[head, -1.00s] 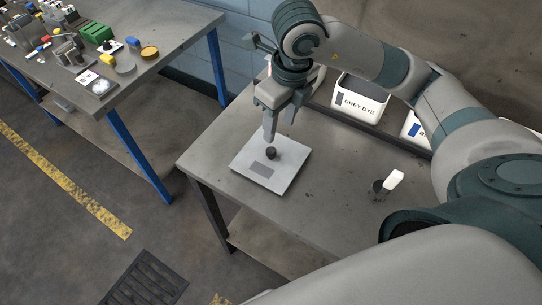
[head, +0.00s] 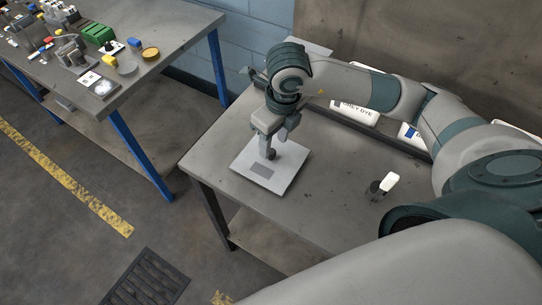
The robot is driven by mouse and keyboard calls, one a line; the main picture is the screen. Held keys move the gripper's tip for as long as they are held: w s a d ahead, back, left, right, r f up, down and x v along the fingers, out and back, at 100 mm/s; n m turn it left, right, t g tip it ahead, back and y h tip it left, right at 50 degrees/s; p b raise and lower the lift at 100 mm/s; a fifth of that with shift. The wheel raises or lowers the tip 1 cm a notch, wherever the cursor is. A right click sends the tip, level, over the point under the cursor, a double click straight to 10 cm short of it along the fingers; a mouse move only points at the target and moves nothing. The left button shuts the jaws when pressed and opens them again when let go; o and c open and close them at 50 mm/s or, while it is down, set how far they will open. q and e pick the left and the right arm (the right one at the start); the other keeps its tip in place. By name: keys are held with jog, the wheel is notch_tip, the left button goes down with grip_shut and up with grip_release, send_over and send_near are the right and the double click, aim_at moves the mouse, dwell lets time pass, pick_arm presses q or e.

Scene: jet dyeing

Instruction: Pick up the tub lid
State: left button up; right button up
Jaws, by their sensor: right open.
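The tub lid (head: 289,172) is a flat, pale square plate with a darker grey rectangle on it and a small black knob. It lies flat on the near metal table, close to its left corner. My right gripper (head: 271,152) points down over the lid, with its fingertips at the knob. The jaws are open, and the fingers hide much of the knob. I cannot tell whether they touch it. My left gripper is not in view.
Dye tubs, one labelled grey dye (head: 355,113), stand along the table's back, partly behind my right arm. A small dark cup with a white-ended tool (head: 390,181) stands to the right. A cluttered workbench (head: 150,75) is at the left. The table's front is clear.

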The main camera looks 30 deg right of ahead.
aim_at(272, 152)
jog(key=shift+w+a+f+p, duration=0.1)
jog(key=shift+f+p, duration=0.15)
jog(key=shift+f, duration=0.55)
jog(key=shift+w+a+f+p, duration=0.1)
jog(key=shift+f+p, duration=0.1)
jog(key=shift+f, duration=0.6)
grip_shut()
